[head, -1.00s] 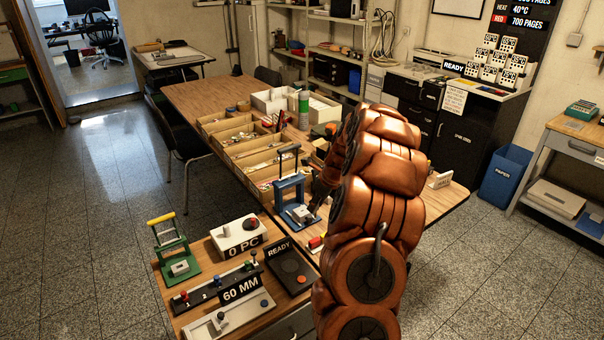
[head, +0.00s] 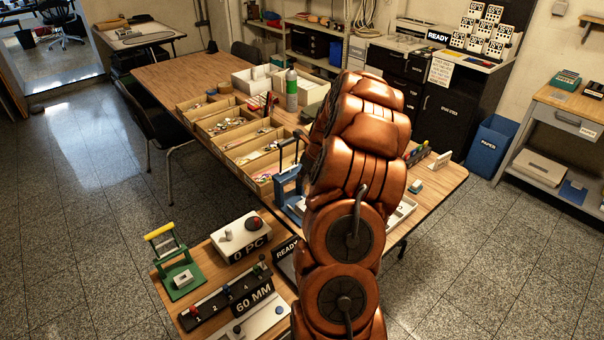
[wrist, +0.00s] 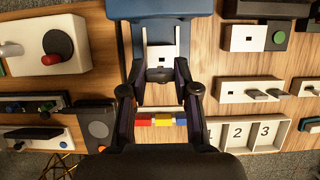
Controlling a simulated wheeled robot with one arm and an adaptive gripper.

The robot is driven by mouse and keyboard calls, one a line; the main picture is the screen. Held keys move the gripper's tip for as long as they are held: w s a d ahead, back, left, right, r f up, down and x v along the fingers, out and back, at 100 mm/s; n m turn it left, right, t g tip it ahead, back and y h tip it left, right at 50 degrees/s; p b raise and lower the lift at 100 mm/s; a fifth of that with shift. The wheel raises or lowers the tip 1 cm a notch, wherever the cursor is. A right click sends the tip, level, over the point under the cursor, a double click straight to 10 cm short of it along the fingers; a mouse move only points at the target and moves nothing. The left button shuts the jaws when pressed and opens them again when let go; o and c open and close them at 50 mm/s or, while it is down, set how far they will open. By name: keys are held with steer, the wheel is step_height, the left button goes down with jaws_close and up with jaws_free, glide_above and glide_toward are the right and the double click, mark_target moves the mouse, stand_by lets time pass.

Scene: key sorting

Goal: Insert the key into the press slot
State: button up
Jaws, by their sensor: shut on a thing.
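The blue press (head: 290,182) stands on the long wooden table, partly hidden behind my arm in the head view. In the wrist view its blue frame (wrist: 165,8) is at the top, above a white block (wrist: 161,50) with a small dark slot. My gripper (wrist: 160,73) is shut on a dark grey, rounded piece (wrist: 160,76), seemingly the key's head. This piece is just below the slot in the picture. I cannot tell whether the key's tip touches the block. The head view does not show my gripper, which my arm hides.
Compartment trays (head: 235,133) with keys and a green-topped bottle (head: 291,90) stand behind the press. A green press (head: 180,275), a white box (head: 241,238) and a "60 MM" gauge (head: 235,300) are on the nearer left surface. A red, yellow and blue strip (wrist: 163,121) lies between my fingers' bases.

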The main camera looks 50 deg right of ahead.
steer(key=shift+f+b, duration=1.75)
steer(key=shift+f, duration=1.55)
steer(key=shift+s+f, duration=0.1)
steer(key=shift+f, duration=1.4)
steer(key=o, duration=0.9)
steer(key=v, duration=1.2)
steer(key=shift+r, duration=0.1)
